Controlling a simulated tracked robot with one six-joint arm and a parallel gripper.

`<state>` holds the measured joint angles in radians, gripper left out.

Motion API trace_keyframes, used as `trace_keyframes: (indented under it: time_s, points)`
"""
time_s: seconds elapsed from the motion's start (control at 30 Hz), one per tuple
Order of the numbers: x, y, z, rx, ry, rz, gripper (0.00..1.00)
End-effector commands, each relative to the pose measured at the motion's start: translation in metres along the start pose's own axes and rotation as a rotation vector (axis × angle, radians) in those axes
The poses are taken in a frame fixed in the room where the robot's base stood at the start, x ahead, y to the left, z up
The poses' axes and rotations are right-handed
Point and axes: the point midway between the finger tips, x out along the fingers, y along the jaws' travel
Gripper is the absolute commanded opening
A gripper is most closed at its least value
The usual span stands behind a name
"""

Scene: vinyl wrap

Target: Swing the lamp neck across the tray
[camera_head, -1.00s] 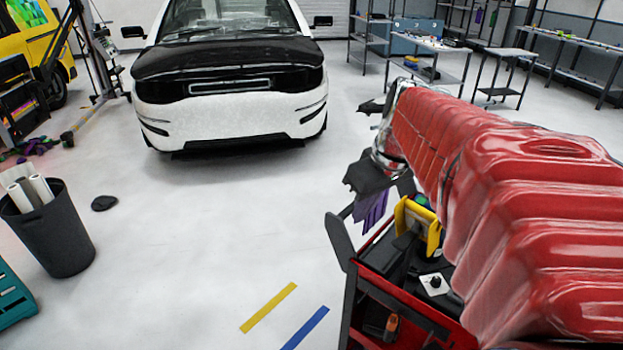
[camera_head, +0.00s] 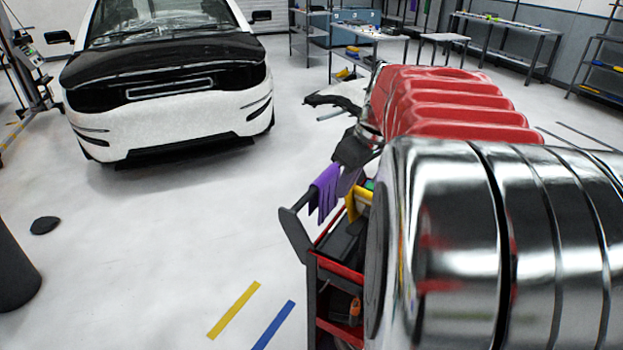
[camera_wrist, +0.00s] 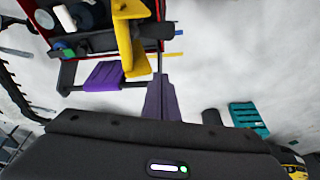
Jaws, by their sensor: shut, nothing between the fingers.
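The red and black cart tray (camera_head: 345,268) is at the lower middle of the head view, partly hidden behind my arm; its red edge also shows at the top of the wrist view (camera_wrist: 160,10). A yellow bracket-like piece (camera_wrist: 128,45) stands at the tray's near edge. A ribbed, curved black strip (camera_wrist: 12,92) shows at the left edge of the wrist view; I cannot tell whether it is the lamp neck. My gripper (camera_wrist: 162,78) is shut and empty, just outside the tray beside the cart handle. In the head view, my arm hides much of the tray.
A white car with a black hood (camera_head: 165,85) stands at the left. Shelves and tables (camera_head: 370,45) line the back. A teal crate (camera_wrist: 248,117) is on the floor. Floor between car and cart is clear.

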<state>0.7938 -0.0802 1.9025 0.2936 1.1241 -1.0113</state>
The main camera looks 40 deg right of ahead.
Motion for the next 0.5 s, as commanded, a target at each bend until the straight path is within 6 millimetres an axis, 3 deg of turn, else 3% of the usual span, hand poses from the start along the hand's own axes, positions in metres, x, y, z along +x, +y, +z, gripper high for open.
trace_keyframes:
  time_s: [0.5]
  points:
    - [0.073,-0.001,0.001,0.0,-0.003,-0.003,0.0]
